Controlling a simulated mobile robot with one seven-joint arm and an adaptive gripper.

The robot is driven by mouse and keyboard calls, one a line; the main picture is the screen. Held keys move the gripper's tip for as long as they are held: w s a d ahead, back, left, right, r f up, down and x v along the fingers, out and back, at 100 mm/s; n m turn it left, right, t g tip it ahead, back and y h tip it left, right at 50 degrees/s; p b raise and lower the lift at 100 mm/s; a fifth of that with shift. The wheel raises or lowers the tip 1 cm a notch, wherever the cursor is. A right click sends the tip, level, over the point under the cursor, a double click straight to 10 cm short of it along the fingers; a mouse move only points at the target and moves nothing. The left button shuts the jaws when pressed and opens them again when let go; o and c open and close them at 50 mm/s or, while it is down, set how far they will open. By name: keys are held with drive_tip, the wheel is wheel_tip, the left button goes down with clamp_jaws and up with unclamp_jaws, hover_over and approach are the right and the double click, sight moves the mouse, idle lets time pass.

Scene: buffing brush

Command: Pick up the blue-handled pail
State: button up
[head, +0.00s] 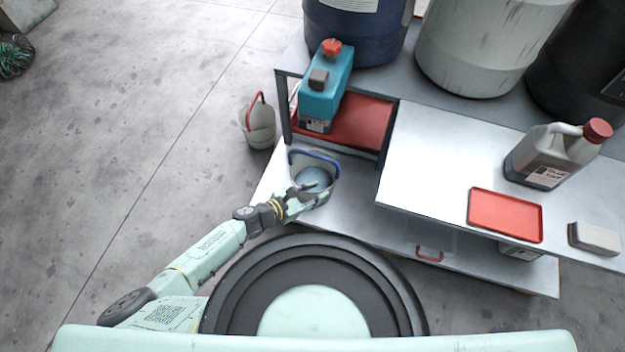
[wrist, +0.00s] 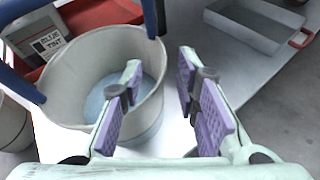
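The blue-handled pail (head: 328,172) is pale grey and stands upright on the low metal shelf, with bluish contents or a bluish bottom inside. Its blue handle (head: 316,155) arches over the far side of the rim. In the wrist view the pail (wrist: 75,65) fills the left half, and its handle shows at the left and top. My gripper (head: 316,188) is at the pail's near side. In the wrist view my gripper (wrist: 160,68) is open, with purple pads apart. The left finger overlaps the pail's opening and the right finger is right of its wall. Contact cannot be told.
A red-handled pail (head: 260,127) stands on the floor to the left. A teal jug (head: 325,88) and red tray (head: 365,122) are behind the blue-handled pail. A raised white tabletop (head: 440,160) is to the right. A metal pan (wrist: 255,25) lies on the shelf rightward.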

drive_tip(key=x, duration=0.5)
drive_tip(key=shift+w+d+f, duration=0.2)
drive_tip(key=shift+d+f, duration=0.05)
drive_tip(key=shift+f, duration=0.05)
clamp_jaws()
idle(0.4)
drive_tip(key=shift+r, duration=0.1)
idle(0.4)
